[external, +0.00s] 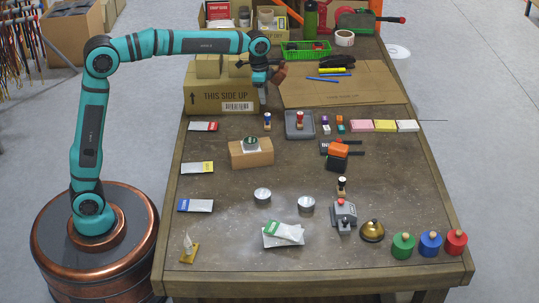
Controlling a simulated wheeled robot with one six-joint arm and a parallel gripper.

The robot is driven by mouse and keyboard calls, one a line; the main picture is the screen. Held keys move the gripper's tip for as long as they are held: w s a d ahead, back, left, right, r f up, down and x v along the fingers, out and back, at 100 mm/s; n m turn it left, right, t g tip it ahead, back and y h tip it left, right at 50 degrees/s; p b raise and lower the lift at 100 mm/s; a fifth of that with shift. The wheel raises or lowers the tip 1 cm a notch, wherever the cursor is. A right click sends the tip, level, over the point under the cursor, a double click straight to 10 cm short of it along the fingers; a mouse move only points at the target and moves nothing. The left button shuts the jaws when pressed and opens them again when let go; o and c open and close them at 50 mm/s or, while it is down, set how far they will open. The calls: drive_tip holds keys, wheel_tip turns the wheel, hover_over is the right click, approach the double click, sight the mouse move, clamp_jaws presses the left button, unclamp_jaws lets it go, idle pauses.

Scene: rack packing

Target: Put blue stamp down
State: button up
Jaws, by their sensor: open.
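The blue stamp (267,121) stands upright on the table, just in front of the right end of the big cardboard box. It is small, with a blue part and a dark top. My gripper (267,90) is open and above and behind the stamp in the picture, in front of the box's right side. The stamp appears apart from the fingers, which are small and dark here, and nothing clear shows between them.
The cardboard box (219,99) with smaller boxes on top is left of my gripper. A grey tray (289,132) with a red stamp (299,119) is right of the blue stamp. A brown block (250,155) lies in front.

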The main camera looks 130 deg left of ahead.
drive_tip(key=shift+s+d+r, duration=0.1)
drive_tip(key=shift+r, duration=0.85)
drive_tip(key=w+d+r+m+t+y, duration=0.15)
drive_tip(key=w+d+r, duration=0.3)
drive_tip(key=d, duration=0.75)
drive_tip(key=w+d+r+m+t+y, duration=0.1)
drive_tip(key=w+d+r+t, duration=0.3)
drive_tip(key=d, duration=0.7)
drive_tip(key=w+d+r+m+t+y, duration=0.1)
drive_tip(key=w+d+r, duration=0.35)
drive_tip(key=d, duration=0.75)
drive_tip(key=s+d+r+m+t, duration=0.1)
drive_tip(key=d+t, duration=0.1)
drive_tip(key=d, duration=0.6)
drive_tip(key=s+d+r+t, duration=0.2)
drive_tip(key=d, duration=0.7)
drive_tip(key=s+d+m+t+h, duration=0.2)
drive_tip(key=s+d+t+h, duration=0.2)
drive_tip(key=s+d, duration=0.7)
drive_tip(key=d+t, duration=0.1)
drive_tip(key=d, duration=0.2)
drive_tip(key=shift+t, duration=0.35)
